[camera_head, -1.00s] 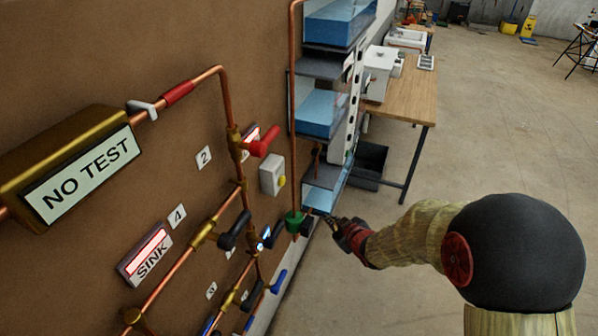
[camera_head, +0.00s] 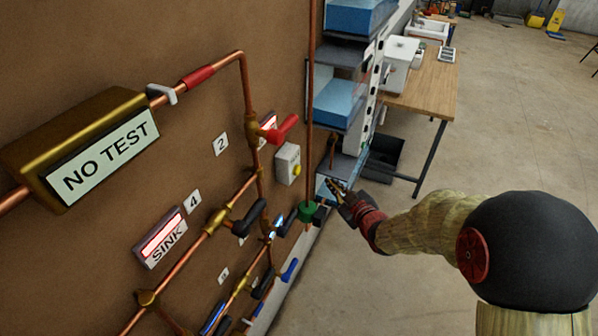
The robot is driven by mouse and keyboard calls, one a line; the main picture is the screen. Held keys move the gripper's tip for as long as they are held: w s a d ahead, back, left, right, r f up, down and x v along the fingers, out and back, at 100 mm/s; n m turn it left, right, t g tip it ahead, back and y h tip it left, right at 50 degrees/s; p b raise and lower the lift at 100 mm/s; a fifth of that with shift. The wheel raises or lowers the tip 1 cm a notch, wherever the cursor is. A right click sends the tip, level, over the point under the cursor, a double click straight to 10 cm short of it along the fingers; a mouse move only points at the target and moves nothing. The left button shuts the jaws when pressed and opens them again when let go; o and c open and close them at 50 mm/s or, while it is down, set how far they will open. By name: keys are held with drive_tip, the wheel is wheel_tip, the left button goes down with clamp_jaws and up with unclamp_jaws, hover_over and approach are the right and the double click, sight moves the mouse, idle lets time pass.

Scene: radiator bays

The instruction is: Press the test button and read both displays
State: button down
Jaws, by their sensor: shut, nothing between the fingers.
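The yellow test button (camera_head: 297,170) sits on a small pale grey box (camera_head: 286,160) on the brown wall panel. One display (camera_head: 105,158), on a brass box at the left, reads "NO TEST". No second display of that kind is readable in view. My gripper (camera_head: 334,186) is shut and empty, in front of the panel's right edge. It is right of and a little below the button, apart from it, near the green pipe fitting (camera_head: 307,212).
Copper pipes (camera_head: 311,90) stand out from the panel. A red valve handle (camera_head: 282,129) is above the button box, and black (camera_head: 250,218) and blue (camera_head: 289,270) handles are below. A "SINK" sign (camera_head: 162,238) is lower left. A shelf of blue trays (camera_head: 338,104) and a wooden table (camera_head: 425,85) stand behind.

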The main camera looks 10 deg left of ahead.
sight(296, 170)
drive_tip(key=w+a+b, duration=0.1)
drive_tip(key=w+a, duration=0.1)
drive_tip(key=a, duration=0.5)
drive_tip(key=shift+w+b, duration=0.3)
drive_tip(key=shift+b, duration=0.1)
drive_tip(key=shift+a, duration=0.1)
idle(1.0)
drive_tip(key=shift+w+a+b, duration=0.1)
drive_tip(key=shift+a+b, duration=0.25)
drive_tip(key=shift+b, duration=0.1)
drive_tip(key=shift+w+a+b, duration=0.2)
drive_tip(key=shift+a+b, duration=0.15)
drive_tip(key=shift+a, duration=0.1)
idle(0.8)
drive_tip(key=shift+d, duration=0.1)
drive_tip(key=shift+s+d, duration=0.35)
drive_tip(key=shift+d, duration=0.4)
